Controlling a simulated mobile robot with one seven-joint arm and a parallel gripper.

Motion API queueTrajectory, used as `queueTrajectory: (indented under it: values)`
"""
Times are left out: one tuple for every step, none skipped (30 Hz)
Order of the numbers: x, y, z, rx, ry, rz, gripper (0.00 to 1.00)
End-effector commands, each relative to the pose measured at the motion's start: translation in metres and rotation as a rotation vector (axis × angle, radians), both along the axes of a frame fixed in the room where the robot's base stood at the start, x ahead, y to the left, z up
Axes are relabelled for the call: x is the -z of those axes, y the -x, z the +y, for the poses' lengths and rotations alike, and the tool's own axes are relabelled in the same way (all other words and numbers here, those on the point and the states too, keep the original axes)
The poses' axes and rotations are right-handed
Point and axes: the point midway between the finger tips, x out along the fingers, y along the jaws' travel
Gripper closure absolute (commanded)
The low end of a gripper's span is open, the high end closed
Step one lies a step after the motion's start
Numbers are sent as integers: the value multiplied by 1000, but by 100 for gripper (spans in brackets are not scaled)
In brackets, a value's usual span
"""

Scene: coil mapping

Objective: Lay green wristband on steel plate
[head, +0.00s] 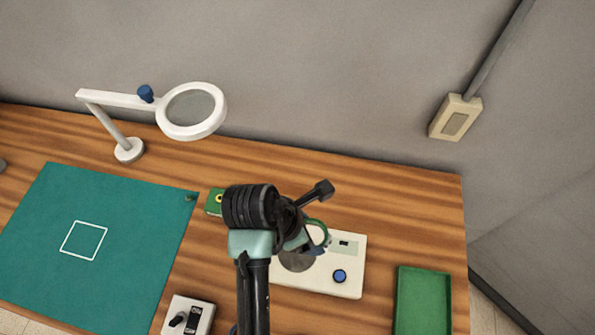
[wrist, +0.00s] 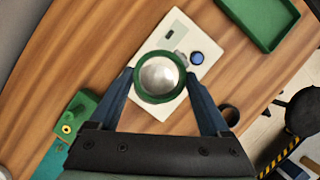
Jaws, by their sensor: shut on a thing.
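The green wristband (wrist: 160,101) is a ring held between the two blue fingers of my gripper (wrist: 160,80) in the wrist view. In the head view part of the wristband (head: 323,228) shows beside my gripper (head: 306,244), above the white device. The steel plate (wrist: 158,74) is a round, shiny disc on the white device (wrist: 192,38). Seen from the wrist, it shows through the ring's opening. In the head view the steel plate (head: 296,262) is partly hidden by my gripper. The band appears held above the plate; the exact gap cannot be told.
A green tray (head: 423,272) lies right of the device with its blue knob (head: 339,276). A green mat (head: 125,215), a small green block (head: 214,202) and a switch box (head: 187,316) are left. A magnifier lamp (head: 183,132) stands behind. Wood is bare at the back right.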

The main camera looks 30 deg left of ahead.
Motion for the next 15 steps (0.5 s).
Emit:
queueTrajectory:
  values:
    - [1, 8, 7, -67, 0, 0, 72]
    - [1, 11, 11, -99, 1, 0, 72]
    - [2, 15, 15, -134, 1, 1, 72]
    - [3, 16, 17, -154, 1, 0, 72]
    - [6, 18, 19, -169, 2, 0, 72]
    - [11, 19, 21, -181, 3, 2, 72]
    - [16, 20, 21, -187, 3, 4, 72]
    - [22, 20, 21, -189, 4, 4, 72]
    - [30, 21, 21, -188, 3, 4, 72]
    - [35, 20, 21, -187, 3, 4, 72]
    - [41, 20, 21, -187, 3, 4, 72]
    - [47, 20, 21, -186, 3, 3, 72]
    - [51, 20, 21, -185, 2, 3, 72]
    - [54, 20, 21, -184, 2, 3, 72]
    - [58, 19, 21, -184, 1, 1, 72]
